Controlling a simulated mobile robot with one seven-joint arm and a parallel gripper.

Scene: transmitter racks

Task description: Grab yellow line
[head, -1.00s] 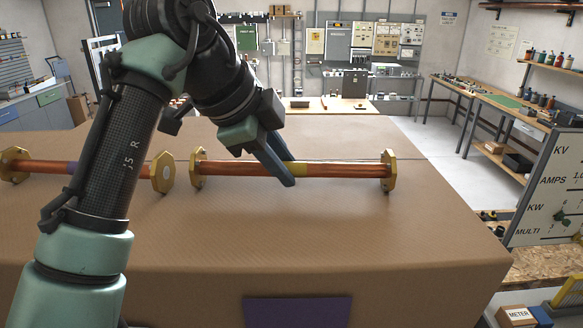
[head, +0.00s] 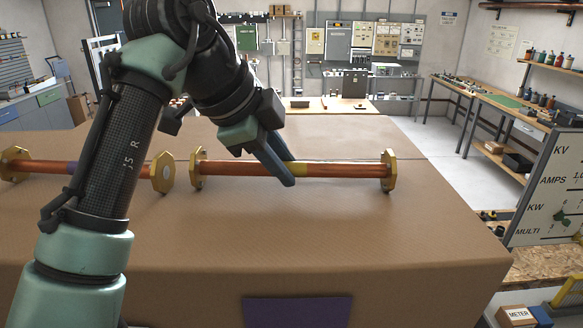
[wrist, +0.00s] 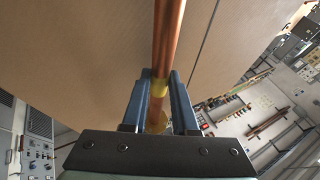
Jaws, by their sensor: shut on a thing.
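A copper line with a yellow band (head: 298,170) lies across the brown-topped bench, with a brass octagonal flange at each end. My gripper (head: 290,176) reaches down over it, its blue-grey fingers on either side of the line at the band. In the wrist view the copper line (wrist: 165,45) runs between the fingers of my gripper (wrist: 160,80), and the yellow band (wrist: 158,88) shows between them. The gripper is shut on the line. Part of the band is hidden behind the fingers.
A second copper line (head: 125,170) with a purple band and brass flanges lies to the left, partly behind my arm. The brown bench top (head: 350,225) is clear in front. A meter panel (head: 553,190) stands at the right. Side workbenches line the room.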

